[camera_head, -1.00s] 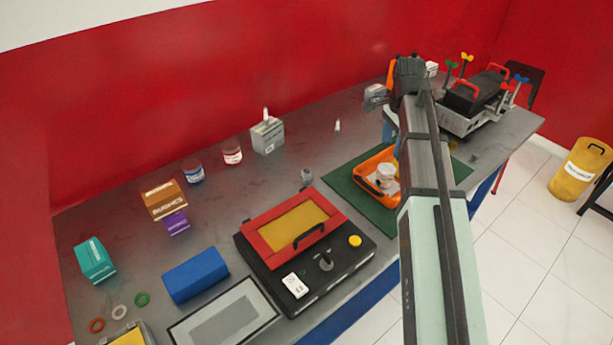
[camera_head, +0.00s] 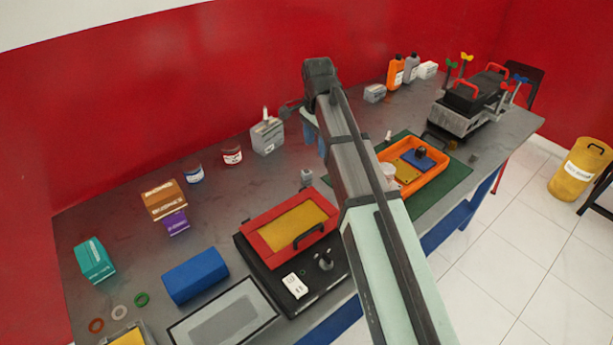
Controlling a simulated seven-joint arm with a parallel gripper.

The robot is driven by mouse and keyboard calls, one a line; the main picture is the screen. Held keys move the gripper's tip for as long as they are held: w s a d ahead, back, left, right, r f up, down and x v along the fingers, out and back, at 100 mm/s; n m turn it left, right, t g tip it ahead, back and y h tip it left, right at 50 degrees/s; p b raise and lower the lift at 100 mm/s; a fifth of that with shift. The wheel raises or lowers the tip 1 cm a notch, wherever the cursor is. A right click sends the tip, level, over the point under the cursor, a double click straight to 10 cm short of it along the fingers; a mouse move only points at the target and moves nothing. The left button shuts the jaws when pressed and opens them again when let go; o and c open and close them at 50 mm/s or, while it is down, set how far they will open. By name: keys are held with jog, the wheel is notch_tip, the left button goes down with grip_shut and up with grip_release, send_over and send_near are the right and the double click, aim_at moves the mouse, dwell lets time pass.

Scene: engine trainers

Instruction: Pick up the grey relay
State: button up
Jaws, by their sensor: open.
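A small grey block (camera_head: 307,178), which looks like the grey relay, stands on the grey workbench just behind the red-framed box. It is small in the picture, so its details are unclear. My arm comes up from the lower right, bends at a dark joint above the bench and passes just to the right of the block. Nothing visible touches the grey block.
A red-framed box on a black base (camera_head: 270,225) stands in front of the block. A larger grey box (camera_head: 268,138) and two jars stand behind. An orange tray (camera_head: 433,177) on a green mat (camera_head: 455,186) lies right of my arm. Bare bench (camera_head: 245,185) lies left of the block.

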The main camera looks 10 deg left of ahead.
aim_at(306, 171)
jog(key=shift+m, duration=0.4)
jog(key=f, duration=0.2)
jog(key=w+a+f, duration=0.1)
jog(key=f, duration=0.2)
jog(key=a+f, duration=0.1)
jog(key=f, duration=0.2)
jog(key=shift+w+f, duration=0.2)
jog(key=shift+w, duration=0.15)
jog(key=shift+a+f, duration=0.15)
jog(key=shift+f, duration=0.75)
jog(key=shift+a+f, duration=0.2)
jog(key=shift+f, duration=0.7)
jog(key=shift+a+f, duration=0.15)
jog(key=shift+f, duration=0.75)
jog(key=shift+c, duration=0.3)
jog(key=c, duration=1)
jog(key=shift+r, duration=0.1)
